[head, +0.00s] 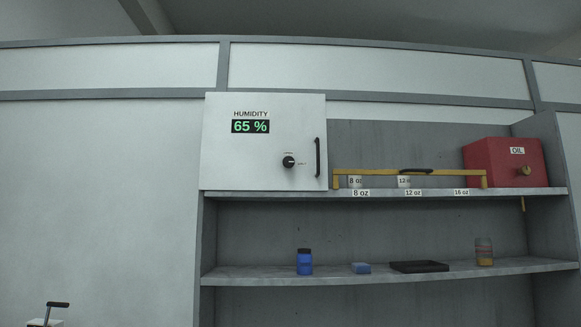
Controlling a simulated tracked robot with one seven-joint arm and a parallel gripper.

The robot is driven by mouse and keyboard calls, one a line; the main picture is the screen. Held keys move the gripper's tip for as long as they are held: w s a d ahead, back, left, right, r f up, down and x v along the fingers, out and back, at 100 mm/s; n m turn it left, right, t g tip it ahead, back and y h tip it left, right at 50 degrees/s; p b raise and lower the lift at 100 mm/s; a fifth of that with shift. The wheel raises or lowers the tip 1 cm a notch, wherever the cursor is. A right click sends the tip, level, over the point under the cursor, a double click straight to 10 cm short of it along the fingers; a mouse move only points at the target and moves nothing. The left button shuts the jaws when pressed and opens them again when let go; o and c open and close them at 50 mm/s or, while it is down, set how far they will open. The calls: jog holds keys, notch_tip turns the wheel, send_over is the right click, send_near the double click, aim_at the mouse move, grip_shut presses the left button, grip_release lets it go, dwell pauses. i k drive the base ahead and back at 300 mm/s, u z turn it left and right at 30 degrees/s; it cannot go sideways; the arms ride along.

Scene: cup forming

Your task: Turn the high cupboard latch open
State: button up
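The high cupboard (225,150) is a white box at the left end of the upper shelf, and its door looks closed. The latch (288,161) is a small round black knob with a light mark, low on the right half of the door. Tiny labels above and to the right of it are too small to read. A dark vertical handle (317,157) is on the door's right edge. A green display (250,126) on the door reads "HUMIDITY 65 %". My gripper is not in view.
Right of the cupboard, a yellow bar (450,172) with a dark handle crosses the upper shelf (400,193) before a red OIL box (480,160). The lower shelf holds a blue jar (304,262), sponge-like block (361,268), black tray (420,267) and glass jar (484,252). A black lever (57,304) stands lower left.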

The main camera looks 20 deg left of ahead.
aim_at(289, 162)
jog(key=u, duration=0.25)
jog(key=i, duration=0.8)
jog(key=u, duration=0.4)
jog(key=k, duration=0.9)
jog(key=u, duration=0.2)
jog(key=i, duration=0.85)
jog(key=z, duration=0.05)
